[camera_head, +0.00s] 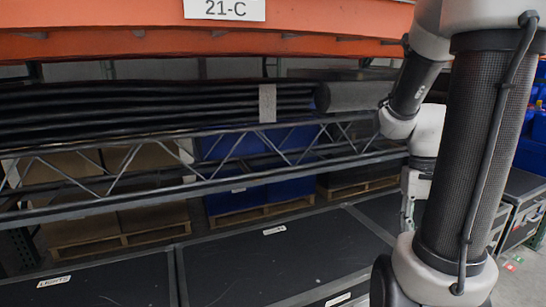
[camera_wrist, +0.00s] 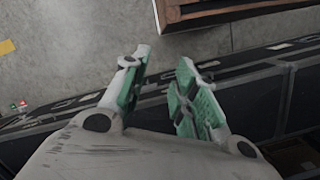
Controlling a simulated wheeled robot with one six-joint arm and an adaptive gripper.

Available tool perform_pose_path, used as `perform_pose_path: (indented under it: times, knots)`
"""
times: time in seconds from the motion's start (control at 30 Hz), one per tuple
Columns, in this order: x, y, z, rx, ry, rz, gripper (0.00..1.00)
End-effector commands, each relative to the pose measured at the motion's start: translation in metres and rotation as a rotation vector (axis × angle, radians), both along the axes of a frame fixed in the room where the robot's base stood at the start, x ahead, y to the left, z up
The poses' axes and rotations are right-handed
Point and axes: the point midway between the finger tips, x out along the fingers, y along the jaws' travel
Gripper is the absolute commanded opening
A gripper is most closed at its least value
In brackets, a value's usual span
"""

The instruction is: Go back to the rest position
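My gripper (camera_wrist: 163,75) shows in the wrist view with its two green-padded fingers apart and nothing between them. It is open and empty, over a grey floor and dark case edges. In the head view my arm comes down the right side, and its wrist hangs beside the thick dark arm link. The fingertips cannot be made out in that view. No strapped tote shows clearly.
An orange rack beam (camera_head: 310,18) with a label "21-C" (camera_head: 224,9) crosses the top. A metal truss (camera_head: 130,200) lies below it. Black cases (camera_head: 275,262) fill the front. Blue containers (camera_head: 290,187) and brown boxes (camera_head: 150,220) stand on pallets behind. Free floor (camera_head: 520,275) shows at lower right.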

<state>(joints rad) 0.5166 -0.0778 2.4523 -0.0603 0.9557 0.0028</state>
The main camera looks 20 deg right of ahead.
Motion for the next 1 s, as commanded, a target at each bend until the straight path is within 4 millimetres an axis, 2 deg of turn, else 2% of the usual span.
perform_pose_path:
  times: [0.03, 0.2, 0.4, 0.5, 0.63, 1.0]
  knots:
    - [0.002, 0.018, 0.015, -0.013, -0.054, 0.039, 0.29]
    - [0.007, 0.067, 0.055, -0.054, -0.249, 0.179, 0.29]
    - [0.012, 0.104, 0.1, -0.098, -0.473, 0.356, 0.29]
    - [0.014, 0.118, 0.114, -0.102, -0.548, 0.422, 0.29]
    - [0.017, 0.127, 0.117, -0.093, -0.566, 0.469, 0.29]
    - [0.017, 0.128, 0.117, -0.092, -0.564, 0.472, 0.29]
